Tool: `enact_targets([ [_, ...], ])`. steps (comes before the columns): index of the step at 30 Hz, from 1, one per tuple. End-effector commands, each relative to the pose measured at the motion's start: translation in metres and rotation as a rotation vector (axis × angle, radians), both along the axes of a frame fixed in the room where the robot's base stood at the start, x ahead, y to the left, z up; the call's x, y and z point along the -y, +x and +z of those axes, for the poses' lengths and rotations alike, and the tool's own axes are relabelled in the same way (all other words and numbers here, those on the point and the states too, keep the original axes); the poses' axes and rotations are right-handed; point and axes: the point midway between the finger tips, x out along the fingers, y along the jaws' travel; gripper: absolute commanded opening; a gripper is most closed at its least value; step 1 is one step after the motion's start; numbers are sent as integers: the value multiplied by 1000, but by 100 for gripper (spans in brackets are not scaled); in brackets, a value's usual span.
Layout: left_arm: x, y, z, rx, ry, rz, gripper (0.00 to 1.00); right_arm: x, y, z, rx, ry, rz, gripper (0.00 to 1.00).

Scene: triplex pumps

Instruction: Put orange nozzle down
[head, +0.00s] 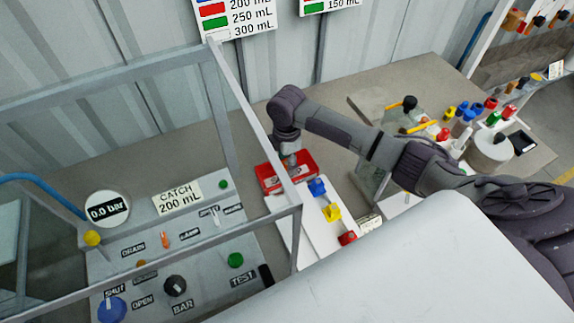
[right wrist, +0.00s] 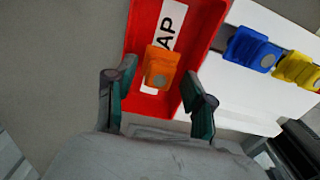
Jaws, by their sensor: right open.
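The orange nozzle (right wrist: 160,68) shows in the right wrist view, inside the red tray (right wrist: 207,30), over the tray's white label ending in "AP". My right gripper (right wrist: 155,88) is open, with one finger on each side of the nozzle and a gap to both. In the head view, my right gripper (head: 290,160) points down over the red tray (head: 310,165) on the bench. The nozzle cannot be made out in that view. My left gripper is not in view.
A white rack with blue (head: 317,187), yellow (head: 332,212) and red (head: 347,238) nozzles stands beside the tray. A grey frame post (head: 250,95) and panel with knobs are at left. Bottles and caps crowd the right. Bare bench lies behind the tray.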

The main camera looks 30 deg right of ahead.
Motion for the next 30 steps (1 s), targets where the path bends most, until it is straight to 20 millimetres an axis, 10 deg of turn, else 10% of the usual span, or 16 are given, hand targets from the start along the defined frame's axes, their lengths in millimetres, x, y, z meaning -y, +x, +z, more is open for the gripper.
enact_targets([
  [13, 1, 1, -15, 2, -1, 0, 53, 0, 2, 86, 4, 0, 1, 53],
  [30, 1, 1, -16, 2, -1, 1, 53, 0, 1, 97, 0, 0, 1, 53],
])
